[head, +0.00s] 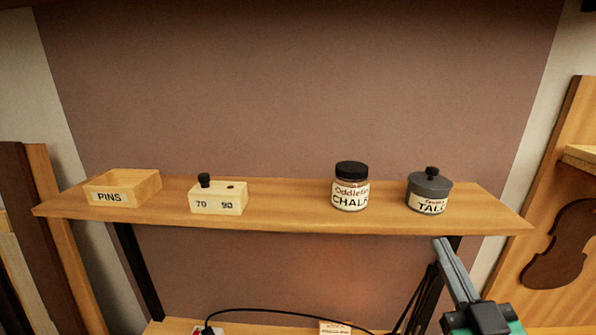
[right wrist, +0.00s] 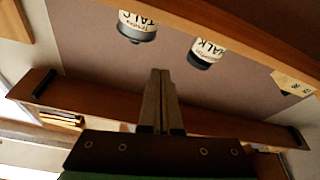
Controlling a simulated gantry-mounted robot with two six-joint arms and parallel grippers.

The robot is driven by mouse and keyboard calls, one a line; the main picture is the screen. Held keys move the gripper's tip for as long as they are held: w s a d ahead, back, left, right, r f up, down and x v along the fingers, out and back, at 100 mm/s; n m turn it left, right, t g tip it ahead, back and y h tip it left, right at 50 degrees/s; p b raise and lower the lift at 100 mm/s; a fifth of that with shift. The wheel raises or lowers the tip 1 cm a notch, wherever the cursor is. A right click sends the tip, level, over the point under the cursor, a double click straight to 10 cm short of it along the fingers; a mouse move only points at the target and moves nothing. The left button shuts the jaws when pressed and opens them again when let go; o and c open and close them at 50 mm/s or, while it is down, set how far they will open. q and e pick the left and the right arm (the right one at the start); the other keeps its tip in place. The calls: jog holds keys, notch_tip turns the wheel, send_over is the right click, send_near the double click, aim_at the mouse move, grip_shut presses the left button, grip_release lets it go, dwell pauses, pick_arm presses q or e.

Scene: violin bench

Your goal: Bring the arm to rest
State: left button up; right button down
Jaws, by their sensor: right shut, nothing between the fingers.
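My right gripper (head: 440,242) is at the lower right in the head view, its fingers pointing up toward the underside of the shelf's front edge, below the talc pot. In the right wrist view its two fingers (right wrist: 160,75) lie together, shut and empty. Nothing is held. The rest of my right arm is cut off at the bottom of the head view. My left gripper does not show.
A black cable (head: 270,310) curves below. A violin-shaped piece (head: 560,245) is at right.

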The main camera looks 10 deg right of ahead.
jog(key=s+a+r+t+y, duration=0.2)
jog(key=s+a+r, duration=0.15)
jog(key=r, duration=0.35)
jog(key=s+a+r+t+y, duration=0.1)
jog(key=s+a+r+t, duration=0.15)
jog(key=s+r, duration=0.35)
jog(key=s+a+r+t+y, duration=0.2)
jog(key=s+a+r, duration=0.15)
jog(key=r, duration=0.45)
pick_arm(q)
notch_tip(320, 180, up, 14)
jog(key=p, duration=1.5)
pick_arm(e)
notch_tip(320, 180, up, 14)
jog(key=w, duration=0.1)
jog(key=shift+m, duration=0.3)
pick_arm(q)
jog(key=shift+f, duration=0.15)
pick_arm(e)
jog(key=shift+d+f, duration=0.1)
jog(key=shift+f, duration=0.1)
